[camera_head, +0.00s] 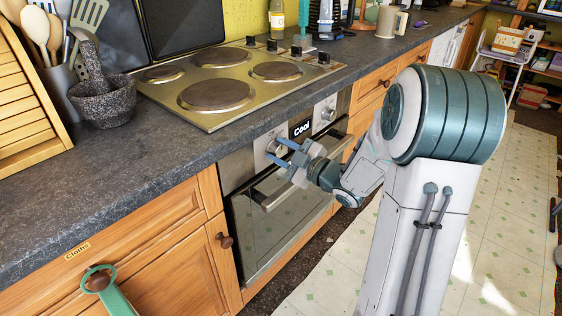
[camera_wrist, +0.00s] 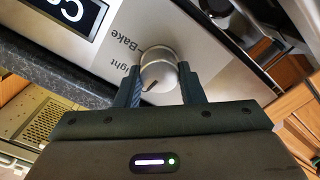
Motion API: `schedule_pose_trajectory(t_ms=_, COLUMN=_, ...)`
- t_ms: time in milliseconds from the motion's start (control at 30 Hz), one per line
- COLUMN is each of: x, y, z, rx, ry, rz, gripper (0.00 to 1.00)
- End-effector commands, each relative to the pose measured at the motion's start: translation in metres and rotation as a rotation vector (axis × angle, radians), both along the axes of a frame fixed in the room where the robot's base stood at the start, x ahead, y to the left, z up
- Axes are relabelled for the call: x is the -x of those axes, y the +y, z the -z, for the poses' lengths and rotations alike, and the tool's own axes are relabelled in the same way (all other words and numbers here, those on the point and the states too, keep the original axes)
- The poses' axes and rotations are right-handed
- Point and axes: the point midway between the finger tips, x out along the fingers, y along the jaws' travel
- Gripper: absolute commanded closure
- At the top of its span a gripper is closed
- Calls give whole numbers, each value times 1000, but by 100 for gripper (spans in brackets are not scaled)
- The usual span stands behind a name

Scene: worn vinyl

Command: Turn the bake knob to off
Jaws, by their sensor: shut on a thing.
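The bake knob (camera_wrist: 160,74) is a round silver knob with a dark pointer line, on the oven's metal control panel (camera_wrist: 130,22). The words "Bake" and "Light" are printed beside it in the wrist view. The pointer line aims toward the lower left in that view. My gripper (camera_wrist: 161,86) is shut on the knob, with one blue-grey finger on each side. In the head view my gripper (camera_head: 280,152) is at the left part of the panel, and the fingers partly hide the knob. The oven display (camera_head: 301,128) reads "Cool".
A second knob (camera_head: 327,112) is at the right of the panel. The oven door handle (camera_head: 262,196) runs below my gripper. The hob (camera_head: 235,110) and worktop (camera_head: 60,165) are above. A mortar (camera_head: 104,106) stands at left.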

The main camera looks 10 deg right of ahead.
Motion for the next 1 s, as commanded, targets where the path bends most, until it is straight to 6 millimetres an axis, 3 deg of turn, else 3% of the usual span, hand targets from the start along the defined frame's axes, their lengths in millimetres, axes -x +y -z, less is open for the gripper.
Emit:
schedule_pose_trajectory(t_ms=733, x=1, y=2, z=2, rx=78, ry=-50, rz=-3, gripper=88)
schedule_pose_trajectory(t_ms=767, x=1, y=2, z=2, rx=78, ry=-50, rz=-3, gripper=59)
schedule_pose_trajectory(t_ms=800, x=1, y=2, z=2, rx=78, ry=-50, rz=-3, gripper=48)
schedule_pose_trajectory(t_ms=833, x=1, y=1, z=2, rx=78, ry=-50, rz=-3, gripper=43)
schedule_pose_trajectory(t_ms=1000, x=1, y=1, z=1, rx=78, ry=-53, rz=-2, gripper=43)
